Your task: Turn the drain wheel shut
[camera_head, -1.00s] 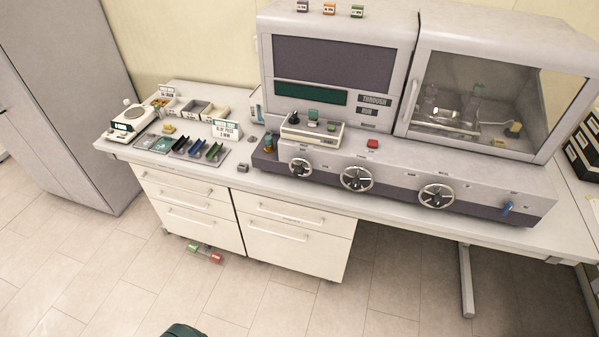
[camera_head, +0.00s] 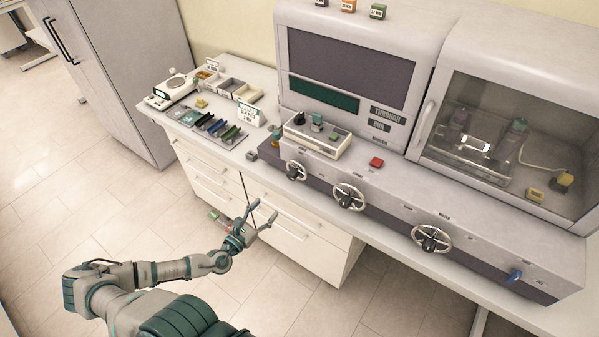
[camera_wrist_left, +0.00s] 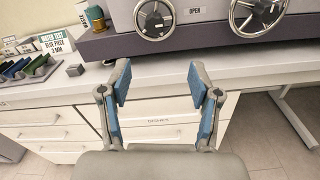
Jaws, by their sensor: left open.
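Three spoked metal hand wheels sit along the front of the grey machine (camera_head: 390,215): a left wheel (camera_head: 296,170), a middle wheel (camera_head: 348,197) and a right wheel (camera_head: 431,238). I cannot read which one is the drain wheel. In the left wrist view, the left wheel (camera_wrist_left: 155,17) and the middle wheel (camera_wrist_left: 258,15) show at the top, with an "OPEN" label (camera_wrist_left: 195,11) between them. My left gripper (camera_head: 263,210) is open and empty, in front of the drawers, below and apart from the wheels. It also shows in the left wrist view (camera_wrist_left: 160,80). My right gripper is out of view.
White drawers (camera_head: 290,228) stand under the bench edge, close to my left gripper. Colored strips (camera_head: 218,128), a "3 mm" sign (camera_head: 250,113) and a scale (camera_head: 170,90) are on the left bench. A blue lever (camera_head: 514,275) is at the machine's right end.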

